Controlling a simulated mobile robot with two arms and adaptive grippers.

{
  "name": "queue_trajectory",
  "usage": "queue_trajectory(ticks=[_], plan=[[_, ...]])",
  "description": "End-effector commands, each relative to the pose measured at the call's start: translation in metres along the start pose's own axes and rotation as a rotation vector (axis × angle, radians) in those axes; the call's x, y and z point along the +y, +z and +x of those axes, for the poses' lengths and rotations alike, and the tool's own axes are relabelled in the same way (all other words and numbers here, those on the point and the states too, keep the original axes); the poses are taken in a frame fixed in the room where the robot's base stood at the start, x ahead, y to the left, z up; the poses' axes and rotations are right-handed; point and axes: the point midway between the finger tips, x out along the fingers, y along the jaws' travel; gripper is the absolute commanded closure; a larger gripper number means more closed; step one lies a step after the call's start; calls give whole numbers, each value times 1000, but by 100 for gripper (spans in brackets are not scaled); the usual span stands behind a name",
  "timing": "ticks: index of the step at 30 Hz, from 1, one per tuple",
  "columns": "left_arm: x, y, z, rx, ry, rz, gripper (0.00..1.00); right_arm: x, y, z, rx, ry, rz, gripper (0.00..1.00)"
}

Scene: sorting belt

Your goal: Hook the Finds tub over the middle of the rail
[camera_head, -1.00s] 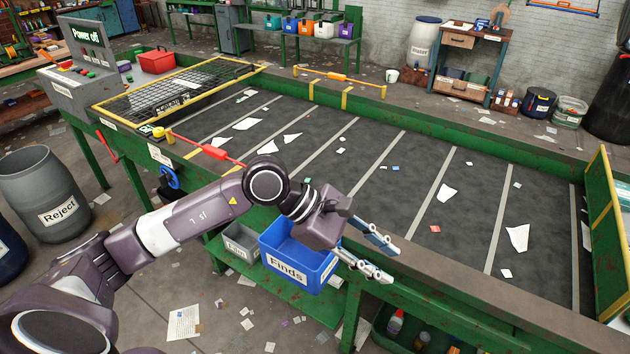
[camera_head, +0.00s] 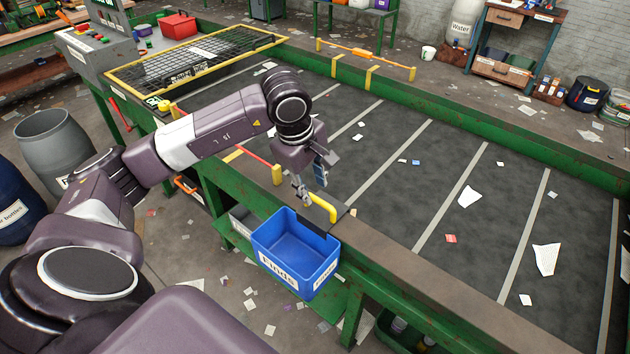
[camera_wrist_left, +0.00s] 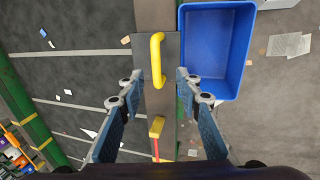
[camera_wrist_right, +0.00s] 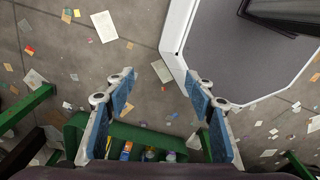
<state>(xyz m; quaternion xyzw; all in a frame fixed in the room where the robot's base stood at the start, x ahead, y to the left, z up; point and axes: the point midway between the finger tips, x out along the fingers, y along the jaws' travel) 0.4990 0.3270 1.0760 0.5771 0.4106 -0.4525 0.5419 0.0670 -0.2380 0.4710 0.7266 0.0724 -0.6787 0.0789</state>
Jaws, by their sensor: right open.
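The blue Finds tub (camera_head: 295,252) stands upright on the near side of the belt's near rail (camera_head: 405,260), with its label toward me. A dark plate (camera_head: 341,214) with a yellow handle (camera_head: 320,207) lies over the rail top beside it. My left gripper (camera_head: 311,191) is open and empty just above the handle. In the left wrist view, the handle (camera_wrist_left: 157,60) lies between the spread fingers, with the tub (camera_wrist_left: 215,50) to the right. My right gripper (camera_wrist_right: 160,82) is open and empty above the floor, seen only in its wrist view. The tub's underside is hidden.
A red bar ends at a yellow post (camera_head: 277,174) on the rail, left of the handle. A grey bin (camera_head: 243,222) is partly hidden behind the tub. The rail to the tub's right is clear. Paper scraps lie on the belt (camera_head: 390,180).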

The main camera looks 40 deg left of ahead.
Motion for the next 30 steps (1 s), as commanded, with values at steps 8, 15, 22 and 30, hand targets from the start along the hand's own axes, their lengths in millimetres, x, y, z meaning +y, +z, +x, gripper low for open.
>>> queue_trajectory(ticks=[8, 15, 22, 30], plan=[[-1, 1, 36, -3, -1, 0, 68, 0, -6, 20, 11, 0, -1, 50], [-1, 1, 66, -2, 0, 0, 68, 2, -40, 47, 63, 3, 0, 50], [0, 1, 75, -3, 1, 0, 68, -2, -20, 56, 35, -2, 0, 50], [0, 1, 75, -3, 1, 0, 70, -4, -9, 55, 18, -3, 0, 50]])
